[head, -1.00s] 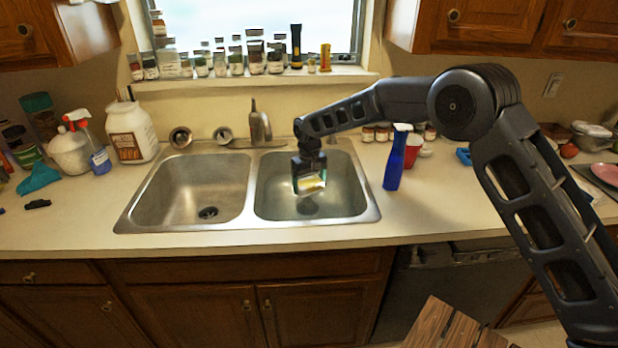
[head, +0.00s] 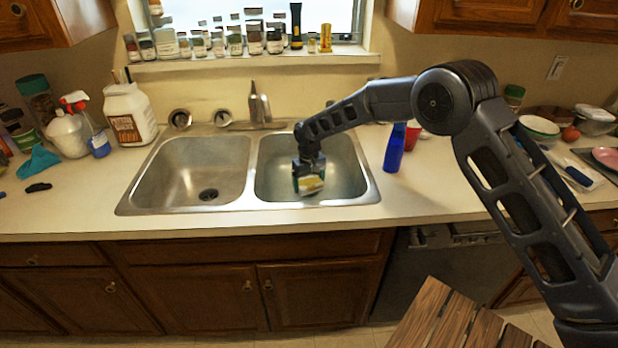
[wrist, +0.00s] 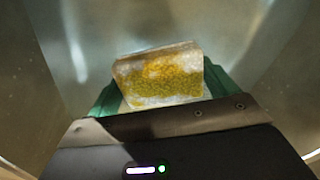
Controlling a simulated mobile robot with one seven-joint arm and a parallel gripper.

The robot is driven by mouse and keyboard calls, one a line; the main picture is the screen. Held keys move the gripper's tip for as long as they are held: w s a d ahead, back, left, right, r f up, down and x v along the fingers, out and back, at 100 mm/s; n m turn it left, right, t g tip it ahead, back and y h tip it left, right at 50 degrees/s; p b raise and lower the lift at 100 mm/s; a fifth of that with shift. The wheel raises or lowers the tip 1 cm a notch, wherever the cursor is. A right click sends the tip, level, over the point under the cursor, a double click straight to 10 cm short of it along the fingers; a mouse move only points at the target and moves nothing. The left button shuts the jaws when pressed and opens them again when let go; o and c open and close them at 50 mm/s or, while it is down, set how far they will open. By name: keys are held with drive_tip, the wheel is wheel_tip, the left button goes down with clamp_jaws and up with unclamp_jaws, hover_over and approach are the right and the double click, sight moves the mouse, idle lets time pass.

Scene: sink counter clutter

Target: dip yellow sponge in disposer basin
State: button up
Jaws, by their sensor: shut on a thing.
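The yellow sponge (head: 310,186) is a small block with whitish and yellow faces. It is held between the fingers of my gripper (head: 308,180), which is shut on it. In the wrist view the sponge (wrist: 160,76) sits between green finger pads (wrist: 212,78). My gripper points down into the right basin (head: 345,182) of the steel double sink. The sponge is low in that basin; whether it touches the bottom or any water I cannot tell. The basin's drain is hidden behind the gripper and sponge.
The left basin (head: 190,172) is empty, with its drain visible. The faucet (head: 259,105) stands behind the divider. Jars line the windowsill. A white jug (head: 130,115) stands at left.

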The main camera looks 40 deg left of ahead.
drive_tip(key=shift+f, duration=3.7)
drive_tip(key=shift+r, duration=0.1)
